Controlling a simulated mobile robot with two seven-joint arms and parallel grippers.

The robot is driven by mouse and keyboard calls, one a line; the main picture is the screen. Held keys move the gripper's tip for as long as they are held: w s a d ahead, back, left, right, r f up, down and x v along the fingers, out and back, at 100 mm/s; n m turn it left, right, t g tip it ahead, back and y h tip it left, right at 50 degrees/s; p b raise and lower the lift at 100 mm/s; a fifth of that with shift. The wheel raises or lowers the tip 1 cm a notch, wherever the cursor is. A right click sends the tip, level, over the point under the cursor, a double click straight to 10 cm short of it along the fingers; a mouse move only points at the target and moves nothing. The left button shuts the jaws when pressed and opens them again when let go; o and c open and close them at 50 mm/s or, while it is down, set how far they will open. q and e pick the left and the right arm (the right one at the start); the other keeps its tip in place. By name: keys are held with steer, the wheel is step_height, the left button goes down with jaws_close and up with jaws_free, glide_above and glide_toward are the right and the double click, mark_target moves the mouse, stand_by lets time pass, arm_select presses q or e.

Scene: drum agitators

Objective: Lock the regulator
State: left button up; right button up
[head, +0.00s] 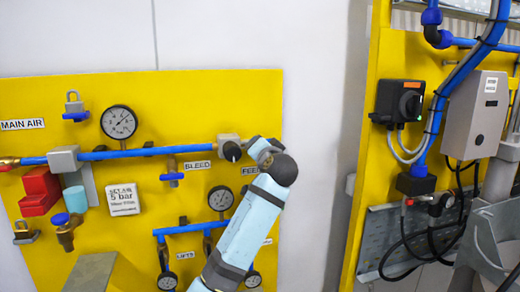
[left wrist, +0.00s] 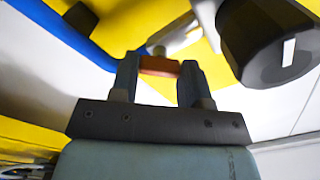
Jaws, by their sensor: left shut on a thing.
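The regulator (head: 229,147) is a grey block with a black knob on the blue pipe of the yellow panel. A large black knob with a white mark (left wrist: 268,45) fills the upper right of the left wrist view and appears to be the regulator's. My left gripper (head: 258,149) is just right of the knob in the head view, its fingers mostly hidden by my wrist. In the left wrist view my left gripper (left wrist: 159,75) is shut on a small orange-brown block (left wrist: 160,66). A pale piece shows behind the block; whether they join is unclear. My right gripper is out of view.
Gauges (head: 119,122), a blue padlock (head: 75,108), red boxes (head: 39,190) and a white "5 bar" sign (head: 122,199) are on the panel. A second yellow frame (head: 360,190) with a black switch box (head: 400,101) stands at right. A white wall gap lies between.

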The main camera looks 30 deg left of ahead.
arm_select(q)
steer(key=shift+m, duration=4.3)
steer(key=o, duration=0.9)
